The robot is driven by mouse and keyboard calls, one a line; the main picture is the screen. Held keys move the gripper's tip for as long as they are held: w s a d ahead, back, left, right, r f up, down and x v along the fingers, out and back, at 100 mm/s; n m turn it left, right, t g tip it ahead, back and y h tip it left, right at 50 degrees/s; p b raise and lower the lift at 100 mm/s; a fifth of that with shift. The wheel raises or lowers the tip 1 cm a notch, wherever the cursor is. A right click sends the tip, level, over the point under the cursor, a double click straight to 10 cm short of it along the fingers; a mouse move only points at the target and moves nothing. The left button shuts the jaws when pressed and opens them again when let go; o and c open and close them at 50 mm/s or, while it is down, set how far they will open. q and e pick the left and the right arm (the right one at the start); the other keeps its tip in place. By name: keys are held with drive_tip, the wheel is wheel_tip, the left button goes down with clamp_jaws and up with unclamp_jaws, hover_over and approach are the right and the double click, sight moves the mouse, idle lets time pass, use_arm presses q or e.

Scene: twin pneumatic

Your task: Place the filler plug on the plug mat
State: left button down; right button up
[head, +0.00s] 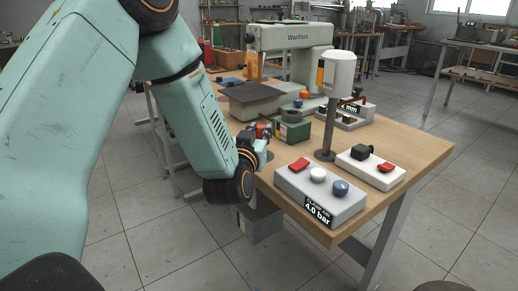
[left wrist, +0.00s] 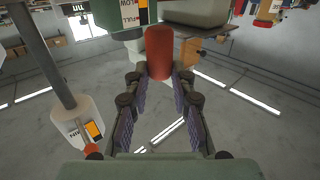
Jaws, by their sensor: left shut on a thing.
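My left gripper (head: 262,139) is at the near-left edge of the wooden table, beside a small green box. In the left wrist view my left gripper (left wrist: 160,80) is shut on a red cylindrical piece (left wrist: 159,50), which stands out beyond the fingertips. It looks like the filler plug. In the head view only a small bit of red (head: 263,131) shows at the fingers. I cannot make out the plug mat with certainty. My right gripper is not in view.
The green box (head: 292,132) carries a dark ring. A white reservoir (head: 338,72) stands on a post behind a grey box marked 4.0 bar (head: 318,200). A white control box (head: 370,170) is to its right. A sewing machine (head: 290,48) stands behind.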

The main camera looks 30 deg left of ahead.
use_arm(q)
wheel_tip(320, 180, down, 3)
drive_tip(key=shift+r+b, duration=0.1)
drive_tip(key=shift+b, duration=0.5)
drive_tip(key=shift+f, duration=0.25)
drive_tip(key=shift+s, duration=0.1)
drive_tip(key=c, duration=1.1)
unclamp_jaws()
drive_tip(key=shift+f, duration=0.15)
